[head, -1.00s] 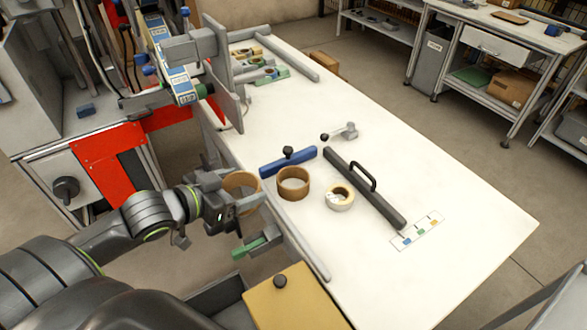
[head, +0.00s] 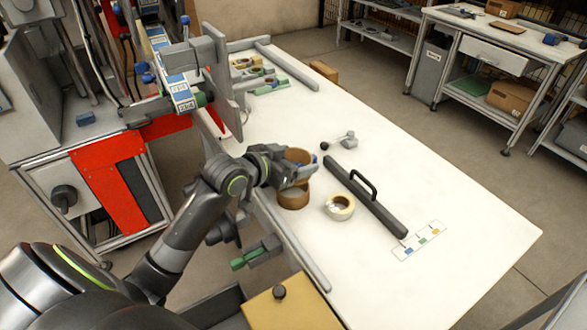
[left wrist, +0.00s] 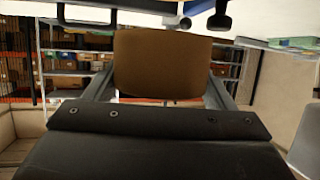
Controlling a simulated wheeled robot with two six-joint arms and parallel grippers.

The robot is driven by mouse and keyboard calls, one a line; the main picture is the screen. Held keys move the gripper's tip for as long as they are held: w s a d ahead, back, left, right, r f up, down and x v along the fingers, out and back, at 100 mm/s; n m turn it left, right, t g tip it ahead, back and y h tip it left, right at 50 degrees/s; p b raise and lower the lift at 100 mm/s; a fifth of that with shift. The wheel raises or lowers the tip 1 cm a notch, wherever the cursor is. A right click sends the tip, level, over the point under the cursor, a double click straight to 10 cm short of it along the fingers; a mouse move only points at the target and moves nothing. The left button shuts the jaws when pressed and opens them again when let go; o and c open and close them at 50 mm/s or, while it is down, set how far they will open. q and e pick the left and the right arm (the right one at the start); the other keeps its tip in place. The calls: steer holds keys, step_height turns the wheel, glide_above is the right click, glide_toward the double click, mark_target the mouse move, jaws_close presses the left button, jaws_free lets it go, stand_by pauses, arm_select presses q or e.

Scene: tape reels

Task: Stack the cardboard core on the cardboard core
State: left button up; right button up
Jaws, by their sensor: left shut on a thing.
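My left gripper (head: 299,173) is shut on a brown cardboard core (head: 298,155). In the left wrist view this core (left wrist: 162,62) fills the space between the two fingers. A second cardboard core (head: 293,199) stands upright on the white table. In the head view the held core appears over the standing one, slightly to its right. The gripper hides the gap between them, so I cannot tell whether they touch. My right gripper is not in view.
A cream tape roll (head: 339,207) lies right of the standing core. Beyond it is a dark bar with a handle (head: 366,197). A grey lever part (head: 340,142) lies behind. The table (head: 460,210) is clear at the right.

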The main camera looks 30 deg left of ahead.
arm_select(q)
step_height(320, 180, down, 3)
steer(key=shift+f, duration=0.1)
steer(key=shift+s+f+b, duration=0.1)
steer(key=shift+f+b, duration=0.2)
steer(key=shift+f, duration=0.3)
steer(key=o, duration=1)
